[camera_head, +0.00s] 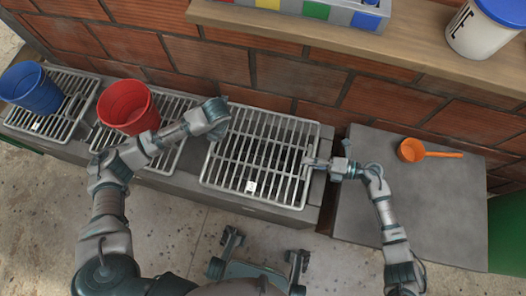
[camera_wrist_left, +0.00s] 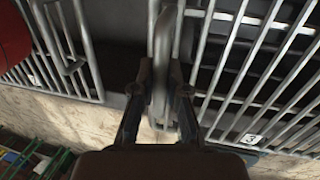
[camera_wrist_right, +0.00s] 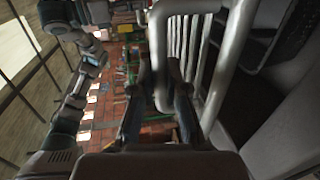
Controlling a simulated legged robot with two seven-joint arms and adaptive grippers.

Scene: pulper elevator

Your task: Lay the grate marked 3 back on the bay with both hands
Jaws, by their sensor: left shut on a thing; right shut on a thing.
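The grate marked 3 (camera_head: 240,160) is a grey barred metal frame over the right-hand bay (camera_head: 262,212) of the long grey bench. My right gripper (camera_head: 312,162) is shut on the right side handle, also between the fingers in the right wrist view (camera_wrist_right: 162,75). I cannot tell whether the grate touches the bay rim all round.
A red bucket (camera_head: 128,108) stands on the middle grate (camera_head: 165,158), a blue bucket (camera_head: 32,88) on the left grate (camera_head: 70,115). An orange scoop (camera_head: 412,151) lies on the grey slab (camera_head: 385,135) to the right. A brick wall (camera_head: 210,60) and wooden ledge (camera_head: 300,34) are behind.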

